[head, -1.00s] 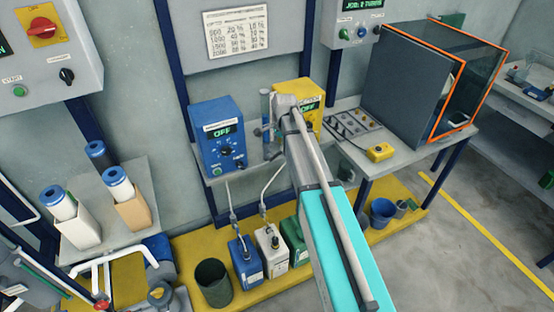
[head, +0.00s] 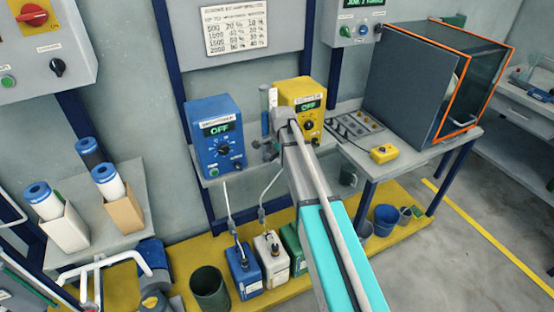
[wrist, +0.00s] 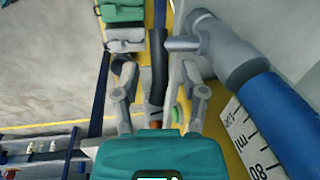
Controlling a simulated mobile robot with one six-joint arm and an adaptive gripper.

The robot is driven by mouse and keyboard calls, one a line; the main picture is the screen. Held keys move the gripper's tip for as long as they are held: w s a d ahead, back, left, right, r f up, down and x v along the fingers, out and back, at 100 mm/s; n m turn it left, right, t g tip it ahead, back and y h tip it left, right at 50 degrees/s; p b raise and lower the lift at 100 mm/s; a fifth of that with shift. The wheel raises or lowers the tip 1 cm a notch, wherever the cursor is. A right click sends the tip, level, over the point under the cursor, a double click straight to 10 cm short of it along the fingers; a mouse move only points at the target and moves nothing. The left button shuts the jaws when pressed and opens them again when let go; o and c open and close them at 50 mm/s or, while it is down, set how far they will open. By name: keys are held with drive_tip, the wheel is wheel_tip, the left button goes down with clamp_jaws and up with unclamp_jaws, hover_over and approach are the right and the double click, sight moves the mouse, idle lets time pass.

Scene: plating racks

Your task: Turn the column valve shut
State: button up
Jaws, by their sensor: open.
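In the head view a slim clear column (head: 266,97) stands between the blue and yellow boxes. The wrist view shows it close up as a wide blue tube (wrist: 293,128) with a grey fitting (wrist: 226,52) at its end. A grey side stub (wrist: 181,44), which looks like the valve's handle, sticks out from the fitting. In the head view my arm hides most of the gripper and the column's lower part.
A blue box (head: 212,134) and a yellow box (head: 302,97) flank the column. A scale strip (wrist: 246,140) runs along the tube in the wrist view. Canisters (head: 243,272) and a dark bin (head: 209,288) stand on the yellow platform below.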

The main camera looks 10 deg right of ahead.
drive_tip(key=shift+f, duration=0.25)
clamp_jaws()
idle(0.3)
